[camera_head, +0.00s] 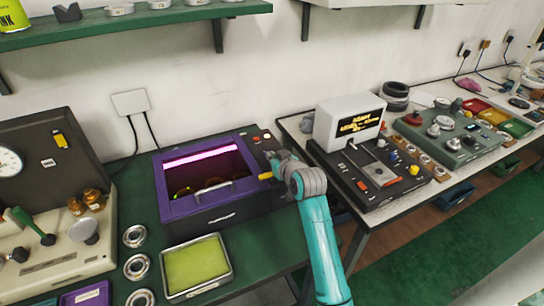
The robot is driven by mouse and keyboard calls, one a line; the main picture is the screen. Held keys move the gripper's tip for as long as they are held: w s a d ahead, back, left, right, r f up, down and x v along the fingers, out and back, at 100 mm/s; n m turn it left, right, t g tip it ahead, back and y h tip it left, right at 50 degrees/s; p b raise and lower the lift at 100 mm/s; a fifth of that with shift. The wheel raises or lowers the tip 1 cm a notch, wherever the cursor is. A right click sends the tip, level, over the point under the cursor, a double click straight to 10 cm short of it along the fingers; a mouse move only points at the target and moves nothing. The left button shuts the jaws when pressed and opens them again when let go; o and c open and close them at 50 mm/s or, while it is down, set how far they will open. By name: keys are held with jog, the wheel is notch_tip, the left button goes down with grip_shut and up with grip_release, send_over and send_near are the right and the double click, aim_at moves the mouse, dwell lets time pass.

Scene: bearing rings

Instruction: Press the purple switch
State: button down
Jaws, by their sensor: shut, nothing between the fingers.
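A purple-framed box (178,206) with a lit pink tube inside stands on the green bench. Its right side has a dark control panel (257,150) with small red and pale buttons at the far end. I cannot make out a separate purple switch; my gripper hides part of this panel. My gripper (271,167) is shut and empty at the panel's right edge, beside a small yellow-orange piece. I cannot tell whether it touches the panel.
A yellow-green tray (196,267) and several metal rings (137,267) lie in front of and left of the box. A grey-and-black machine (346,124) stands on the bench at right. A green shelf (130,22) hangs above.

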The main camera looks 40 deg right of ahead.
jog(key=shift+r, duration=0.1)
jog(key=shift+r, duration=0.7)
jog(key=shift+r, duration=0.1)
